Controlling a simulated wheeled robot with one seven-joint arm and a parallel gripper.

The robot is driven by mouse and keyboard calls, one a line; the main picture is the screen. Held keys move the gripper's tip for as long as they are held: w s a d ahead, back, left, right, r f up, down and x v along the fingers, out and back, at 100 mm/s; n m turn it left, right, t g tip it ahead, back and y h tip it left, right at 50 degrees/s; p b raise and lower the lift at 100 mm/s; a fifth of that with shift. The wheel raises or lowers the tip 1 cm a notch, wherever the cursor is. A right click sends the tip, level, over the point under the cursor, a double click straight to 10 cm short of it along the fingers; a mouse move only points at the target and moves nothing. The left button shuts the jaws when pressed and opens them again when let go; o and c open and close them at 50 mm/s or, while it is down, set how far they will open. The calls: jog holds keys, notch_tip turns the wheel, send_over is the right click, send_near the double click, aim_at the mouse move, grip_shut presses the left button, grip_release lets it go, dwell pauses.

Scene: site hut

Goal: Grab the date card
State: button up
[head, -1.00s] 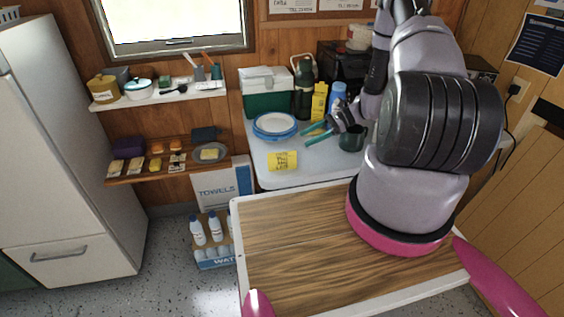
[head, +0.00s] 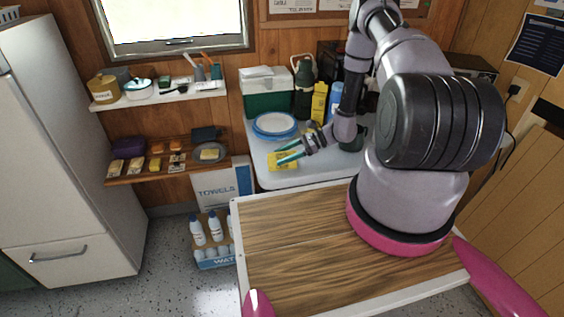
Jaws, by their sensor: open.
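The date card is a small yellow card (head: 281,166) with dark print. It lies near the front edge of the white table (head: 310,177) in the head view. My gripper (head: 288,153) is open, with its teal fingertips pointing left over the card's upper part. The fingers hide some of the card and its print. I cannot tell whether they touch it or hover above it.
Blue-rimmed plates (head: 274,125) stand just behind the card. A green and white box (head: 266,92), a dark green flask (head: 304,88), a yellow box (head: 319,103) and a blue bottle (head: 335,98) stand farther back. A dark mug (head: 352,140) is to the right.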

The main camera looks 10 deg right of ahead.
jog(key=shift+a+f, duration=0.15)
jog(key=shift+a, duration=0.1)
grip_shut()
